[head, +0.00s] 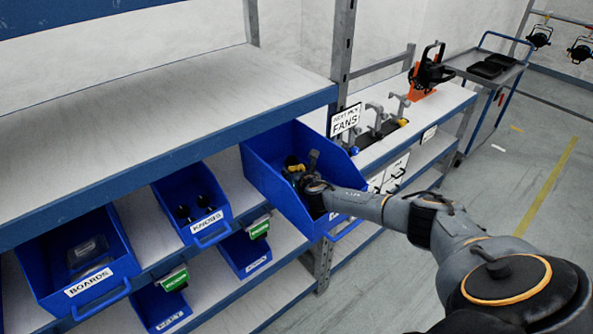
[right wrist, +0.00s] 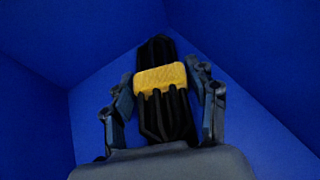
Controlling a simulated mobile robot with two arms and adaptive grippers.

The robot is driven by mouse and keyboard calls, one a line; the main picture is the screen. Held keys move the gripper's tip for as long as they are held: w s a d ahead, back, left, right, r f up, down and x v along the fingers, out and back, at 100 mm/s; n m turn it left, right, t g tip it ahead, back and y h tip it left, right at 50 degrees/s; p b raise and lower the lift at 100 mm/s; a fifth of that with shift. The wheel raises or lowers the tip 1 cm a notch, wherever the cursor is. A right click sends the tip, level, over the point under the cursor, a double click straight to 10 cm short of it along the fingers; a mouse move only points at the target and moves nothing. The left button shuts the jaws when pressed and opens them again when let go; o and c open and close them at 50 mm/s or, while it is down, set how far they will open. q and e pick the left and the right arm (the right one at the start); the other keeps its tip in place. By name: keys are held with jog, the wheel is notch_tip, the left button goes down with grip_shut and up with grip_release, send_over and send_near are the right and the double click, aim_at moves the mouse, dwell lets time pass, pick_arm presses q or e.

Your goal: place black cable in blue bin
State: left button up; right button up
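The black cable (right wrist: 158,52) is a bundle with a yellow band (right wrist: 160,79) around it. In the head view its yellow band (head: 291,163) shows small, inside the large blue bin (head: 267,176) on the shelf. My right gripper (head: 303,173) reaches into this bin from the right. In the right wrist view the fingers (right wrist: 160,84) stand on both sides of the bundle, with their tips at the yellow band, and appear closed on it. Blue bin walls surround the gripper. The bundle's lower end is hidden by the gripper body. My left gripper is not in view.
The bin labelled KNOBS (head: 212,237) and the bin labelled BOARDS (head: 98,290) stand to the left. The upper shelf (head: 165,112) overhangs them. A FANS sign (head: 345,120) and metal clamps stand just right of the large bin. A cart (head: 497,72) stands farther back.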

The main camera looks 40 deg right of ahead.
jog(key=shift+o, duration=0.4)
jog(key=shift+r, duration=0.25)
jog(key=shift+s+a, duration=0.15)
jog(key=shift+s, duration=0.3)
jog(key=shift+b+v, duration=0.5)
jog(key=shift+v, duration=2.8)
jog(key=shift+w+r, duration=0.1)
